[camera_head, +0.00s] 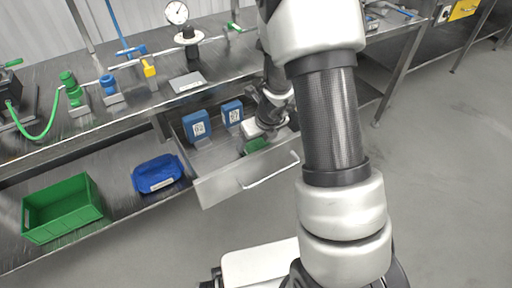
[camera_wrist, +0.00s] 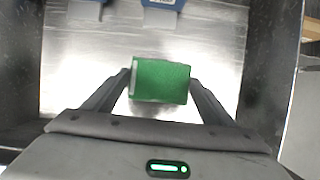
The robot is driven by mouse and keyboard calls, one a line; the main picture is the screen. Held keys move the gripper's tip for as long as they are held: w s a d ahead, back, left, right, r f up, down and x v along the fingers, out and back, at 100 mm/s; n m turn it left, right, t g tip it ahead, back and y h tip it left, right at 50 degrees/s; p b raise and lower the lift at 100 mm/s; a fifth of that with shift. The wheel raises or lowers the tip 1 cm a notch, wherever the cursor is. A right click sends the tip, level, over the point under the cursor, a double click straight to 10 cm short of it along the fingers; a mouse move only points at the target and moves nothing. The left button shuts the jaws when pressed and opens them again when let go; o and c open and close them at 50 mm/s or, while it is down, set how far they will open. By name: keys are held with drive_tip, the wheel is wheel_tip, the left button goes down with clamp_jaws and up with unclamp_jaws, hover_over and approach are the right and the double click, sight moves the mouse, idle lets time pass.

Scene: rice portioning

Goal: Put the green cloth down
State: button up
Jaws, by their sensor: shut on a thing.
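The green cloth (camera_wrist: 160,80) is a small folded green block with a pale strip along its left edge. My gripper (camera_wrist: 160,92) is shut on it, with one finger at each side. In the head view, the cloth (camera_head: 256,145) shows inside the open drawer (camera_head: 235,182), near its front wall on the right. My gripper (camera_head: 264,132) reaches down into the drawer there, partly hidden by my wrist. In the wrist view the metal drawer floor (camera_wrist: 85,70) lies below the cloth. I cannot tell whether the cloth touches it.
Two blue boxes with white labels, the left one (camera_head: 195,128) and the right one (camera_head: 232,112), stand at the drawer's back. A green crate (camera_head: 62,208) and a blue bin (camera_head: 157,174) are on the lower shelf. The bench top (camera_head: 140,112) above holds pipes and a gauge.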

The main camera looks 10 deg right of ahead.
drive_tip(key=shift+f, duration=0.2)
drive_tip(key=o, duration=0.9)
